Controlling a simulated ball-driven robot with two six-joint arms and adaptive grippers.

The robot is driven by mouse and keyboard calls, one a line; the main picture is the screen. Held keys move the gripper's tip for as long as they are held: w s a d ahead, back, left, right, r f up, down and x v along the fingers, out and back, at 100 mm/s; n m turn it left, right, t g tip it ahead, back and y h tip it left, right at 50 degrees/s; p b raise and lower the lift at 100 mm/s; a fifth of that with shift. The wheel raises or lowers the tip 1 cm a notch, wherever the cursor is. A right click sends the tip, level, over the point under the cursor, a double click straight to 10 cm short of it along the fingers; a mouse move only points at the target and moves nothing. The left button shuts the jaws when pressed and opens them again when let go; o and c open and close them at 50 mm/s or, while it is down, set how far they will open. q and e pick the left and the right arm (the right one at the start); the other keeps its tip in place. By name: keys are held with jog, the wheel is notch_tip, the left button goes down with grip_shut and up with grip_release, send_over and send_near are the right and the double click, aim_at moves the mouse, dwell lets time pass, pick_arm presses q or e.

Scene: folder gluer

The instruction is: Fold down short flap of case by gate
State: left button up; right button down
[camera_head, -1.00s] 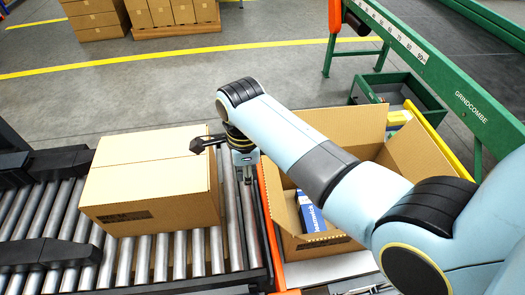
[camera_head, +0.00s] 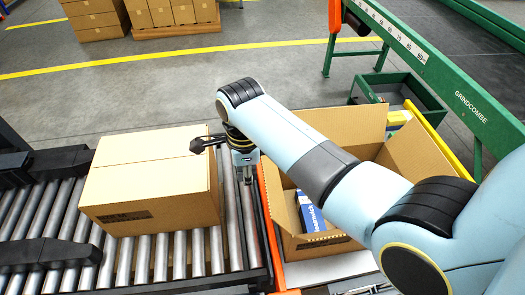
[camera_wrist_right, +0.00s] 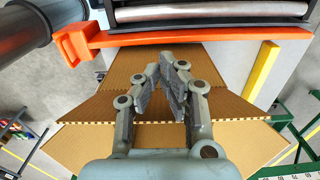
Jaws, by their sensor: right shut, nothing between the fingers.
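The open case (camera_head: 408,147) is brown cardboard and stands right of the orange gate (camera_head: 270,228), with a blue and white carton (camera_head: 309,212) showing inside. My right arm crosses over it and hides its middle, including part of the flap edges. In the right wrist view the gripper fingers (camera_wrist_right: 168,68) are in front of several cardboard panels (camera_wrist_right: 90,105) beside the orange gate (camera_wrist_right: 78,43). Contact cannot be told. My left gripper is not in view.
Metal rollers (camera_head: 180,262) run left of the gate. A green beam with a scale (camera_head: 425,65) and a green bin (camera_head: 365,88) stand behind the open case. Stacked boxes (camera_head: 173,12) sit at the back; the floor before them is clear.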

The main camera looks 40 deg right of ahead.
aim_at(275, 183)
dwell(0.3)
jog(key=s+d+p, duration=0.1)
jog(key=d, duration=0.1)
jog(key=s+d, duration=0.1)
jog(key=d, duration=0.1)
jog(key=s+d+p, duration=0.1)
jog(key=d, duration=0.1)
jog(key=shift+p, duration=0.35)
jog(key=shift+s+d, duration=0.2)
jog(key=shift+d, duration=0.25)
